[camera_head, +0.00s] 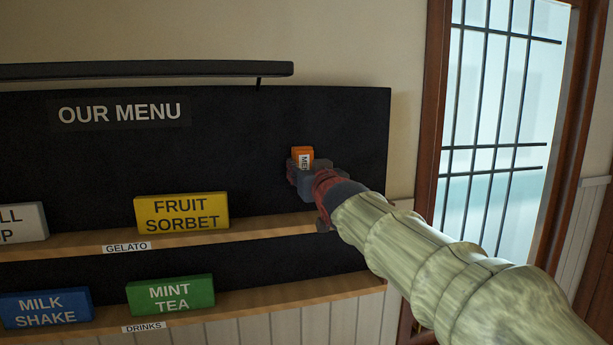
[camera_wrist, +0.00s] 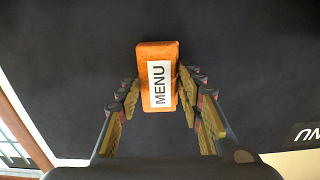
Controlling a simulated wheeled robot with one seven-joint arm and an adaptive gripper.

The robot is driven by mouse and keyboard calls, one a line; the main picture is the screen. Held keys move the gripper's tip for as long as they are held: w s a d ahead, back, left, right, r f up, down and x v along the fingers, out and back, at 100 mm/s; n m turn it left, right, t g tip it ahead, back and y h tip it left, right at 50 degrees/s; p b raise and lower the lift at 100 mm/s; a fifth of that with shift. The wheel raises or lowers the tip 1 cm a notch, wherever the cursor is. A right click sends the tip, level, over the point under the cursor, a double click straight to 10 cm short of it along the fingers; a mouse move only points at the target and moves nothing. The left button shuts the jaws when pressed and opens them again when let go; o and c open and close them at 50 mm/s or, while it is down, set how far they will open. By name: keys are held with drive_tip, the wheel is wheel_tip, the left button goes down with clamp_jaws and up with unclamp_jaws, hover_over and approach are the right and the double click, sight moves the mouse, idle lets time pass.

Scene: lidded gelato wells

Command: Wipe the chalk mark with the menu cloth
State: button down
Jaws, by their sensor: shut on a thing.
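The menu cloth is an orange block (camera_wrist: 171,52) with a white "MENU" label, and its top also shows in the head view (camera_head: 302,152). My gripper (camera_wrist: 160,88) is shut on it, one finger on each side. In the head view my gripper (camera_head: 303,176) is at the upper right part of the black menu board (camera_head: 250,130), above the gelato shelf. The cloth is at or close to the board; I cannot tell whether it touches. No chalk mark shows in either view; the cloth, gripper or arm may hide it.
The gelato shelf (camera_head: 275,230) holds a yellow "FRUIT SORBET" block (camera_head: 181,213) and a white block (camera_head: 22,222). The drinks shelf (camera_head: 270,301) below holds green (camera_head: 170,294) and blue (camera_head: 46,307) blocks. A dark bar (camera_head: 145,70) juts out above the board. A door (camera_head: 500,130) stands right.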

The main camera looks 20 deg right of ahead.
sight(276, 167)
drive_tip(key=shift+a+b, duration=1.4)
drive_tip(key=shift+b, duration=3.65)
drive_tip(key=shift+a+b, duration=0.15)
drive_tip(key=shift+b, duration=0.15)
drive_tip(key=a+b, duration=0.2)
drive_tip(key=b, duration=0.1)
drive_tip(key=shift+a+f, duration=0.1)
drive_tip(key=shift+f, duration=0.05)
drive_tip(key=shift+a+b, duration=0.55)
drive_tip(key=shift+b, duration=0.1)
drive_tip(key=shift+r, duration=0.2)
drive_tip(key=shift+s, duration=0.1)
drive_tip(key=s+b, duration=0.4)
drive_tip(key=s, duration=0.3)
drive_tip(key=shift+s, duration=0.4)
drive_tip(key=s+b, duration=0.3)
drive_tip(key=s, duration=0.4)
